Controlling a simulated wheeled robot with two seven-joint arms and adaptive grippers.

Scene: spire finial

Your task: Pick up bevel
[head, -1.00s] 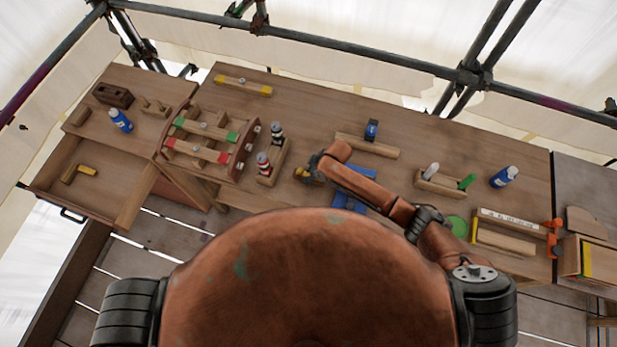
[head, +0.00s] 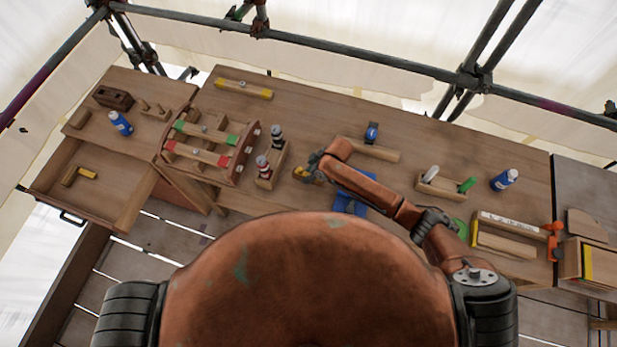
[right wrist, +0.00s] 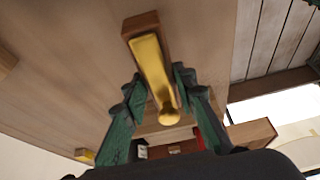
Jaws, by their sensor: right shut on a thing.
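The bevel, a dark wooden stock with a brass-yellow part (right wrist: 150,68), is between the fingers of my right gripper (right wrist: 155,82) in the right wrist view. The fingers are shut on it. In the head view my right gripper (head: 314,166) is low over the middle of the bench, and the yellow of the bevel (head: 301,172) shows just left of it. I cannot tell whether the bevel touches the bench top. My left gripper is not in view.
A wooden holder (head: 266,180) with two striped bottles stands close left of the gripper. A blue object (head: 350,203) lies under the right arm. A rack with green and red bars (head: 205,151) is further left. An open drawer (head: 110,205) holds a yellow-and-wood tool (head: 80,174).

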